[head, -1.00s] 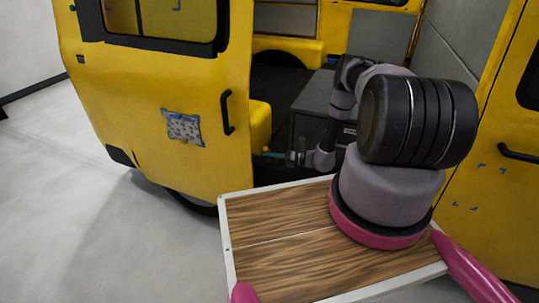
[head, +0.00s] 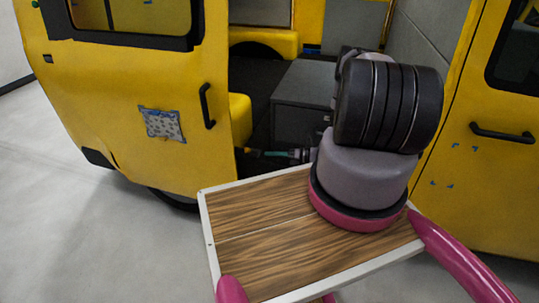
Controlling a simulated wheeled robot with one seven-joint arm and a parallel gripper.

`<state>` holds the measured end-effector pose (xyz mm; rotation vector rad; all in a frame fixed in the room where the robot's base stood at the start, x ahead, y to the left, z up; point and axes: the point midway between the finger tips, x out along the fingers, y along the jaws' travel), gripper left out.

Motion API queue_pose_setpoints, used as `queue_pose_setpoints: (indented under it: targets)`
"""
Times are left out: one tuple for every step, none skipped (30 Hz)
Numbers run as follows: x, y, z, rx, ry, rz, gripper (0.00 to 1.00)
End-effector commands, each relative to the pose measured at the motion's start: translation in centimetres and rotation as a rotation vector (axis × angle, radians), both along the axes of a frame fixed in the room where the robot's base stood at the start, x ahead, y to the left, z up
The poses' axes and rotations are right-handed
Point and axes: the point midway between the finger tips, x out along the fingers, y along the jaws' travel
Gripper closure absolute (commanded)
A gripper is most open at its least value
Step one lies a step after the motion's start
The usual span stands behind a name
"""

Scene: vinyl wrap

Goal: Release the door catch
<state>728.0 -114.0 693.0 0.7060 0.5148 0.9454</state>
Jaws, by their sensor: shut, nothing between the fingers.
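The yellow door (head: 120,100) of the vehicle fills the left of the head view, with a black handle (head: 207,105) near its right edge. My gripper (head: 262,153) is low in the doorway, just right of the door's rear edge. It points left at that edge. It is small in view but looks shut, with nothing seen between its fingers. A small orange bit shows at its tip, and I cannot tell whether it touches the door. I cannot make out the door catch; much of my forearm is hidden behind my arm's thick shoulder.
Inside the opening are a grey box (head: 305,95) and a yellow seat part (head: 240,118). Another yellow panel with a black handle (head: 502,132) stands at the right. A patterned patch (head: 162,124) is on the door. Grey floor (head: 60,220) is clear at the left.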

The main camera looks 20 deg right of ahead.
Motion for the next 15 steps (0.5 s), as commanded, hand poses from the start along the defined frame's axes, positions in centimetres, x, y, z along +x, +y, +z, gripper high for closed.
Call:
queue_pose_setpoints:
  targets:
    - [0.0,0.0,0.0,0.0,0.0,0.0,1.0]
    - [0.0,0.0,0.0,0.0,0.0,0.0,1.0]
    - [-0.1,0.0,-0.1,0.001,-0.002,-0.001,1.0]
    - [-0.2,0.0,-0.3,0.002,-0.004,-0.004,1.0]
    - [-0.4,0.0,-0.6,0.005,-0.009,-0.008,1.0]
    - [-0.8,0.0,-1.0,0.009,-0.02,-0.015,1.0]
    - [-1.1,0.0,-1.5,0.012,-0.031,-0.022,1.0]
    - [-1.5,0.0,-2.0,0.015,-0.044,-0.032,1.0]
    - [-2.1,0.1,-2.8,0.02,-0.061,-0.045,1.0]
    - [-2.4,0.1,-3.3,0.024,-0.078,-0.056,1.0]
    - [-2.8,0.1,-3.8,0.026,-0.094,-0.067,1.0]
    - [-3.3,0.2,-4.4,0.029,-0.114,-0.08,1.0]
    - [-3.6,0.3,-4.8,0.03,-0.128,-0.089,1.0]
    - [-3.9,0.3,-5.2,0.033,-0.14,-0.099,1.0]
    - [-4.3,0.3,-5.6,0.033,-0.155,-0.109,1.0]
